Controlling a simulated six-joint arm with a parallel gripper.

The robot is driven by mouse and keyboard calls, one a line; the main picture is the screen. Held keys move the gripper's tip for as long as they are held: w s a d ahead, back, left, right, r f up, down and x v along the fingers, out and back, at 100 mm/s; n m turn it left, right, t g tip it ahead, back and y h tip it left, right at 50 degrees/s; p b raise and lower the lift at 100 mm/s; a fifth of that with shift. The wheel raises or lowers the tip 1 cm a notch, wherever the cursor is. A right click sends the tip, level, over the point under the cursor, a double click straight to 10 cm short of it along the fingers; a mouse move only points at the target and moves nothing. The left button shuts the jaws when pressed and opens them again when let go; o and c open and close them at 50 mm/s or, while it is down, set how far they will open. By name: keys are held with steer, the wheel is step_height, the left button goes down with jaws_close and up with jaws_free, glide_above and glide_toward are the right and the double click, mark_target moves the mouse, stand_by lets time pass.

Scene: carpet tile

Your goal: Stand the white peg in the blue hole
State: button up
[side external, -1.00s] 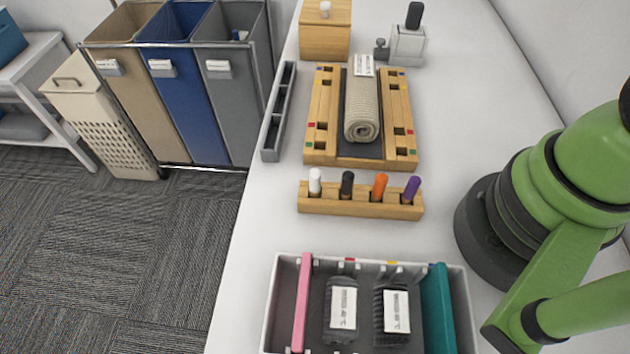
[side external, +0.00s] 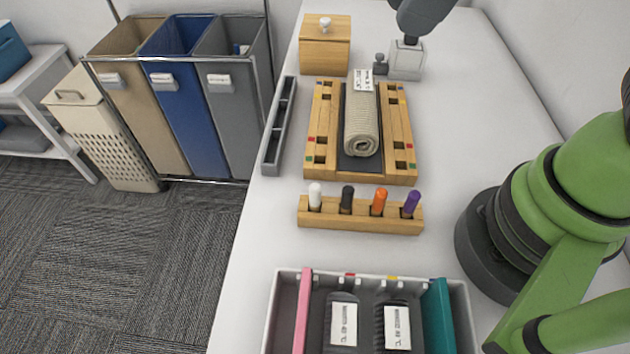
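The white peg (side external: 315,196) stands upright in the left end slot of a small wooden rack (side external: 380,223). Beside it in the rack stand a black peg (side external: 347,197), an orange peg (side external: 379,200) and a purple peg (side external: 411,202). Behind the rack lies a wooden board (side external: 320,165) with square dark holes and small coloured marks. Red and green marks show on it; a blue mark is too small to make out surely.
A rolled beige towel (side external: 361,125) lies along the board's middle. A grey tray (side external: 468,320) with dividers and labelled dark items is in front. White table between is clear.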

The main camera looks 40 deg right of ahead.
steer(key=w+a+f+n+g+h, duration=0.1)
steer(key=w+a+f+n+g, duration=0.15)
steer(key=a+f+n, duration=0.75)
steer(key=n+h, duration=0.1)
steer(key=n, duration=0.7)
glide_above(315, 187)
steer(key=f, duration=0.2)
steer(key=f+g, duration=0.1)
steer(key=f, duration=0.1)
steer(key=shift+w+d, duration=0.15)
steer(key=shift+d, duration=0.15)
step_height(315, 187, down, 4)
steer(key=shift+r+n, duration=0.25)
steer(key=shift+n, duration=0.05)
steer(key=shift+a+f, duration=0.15)
steer(key=shift+f, duration=1.4)
steer(key=shift+a+f, duration=0.15)
steer(key=shift+f, duration=1.35)
jaws_close()
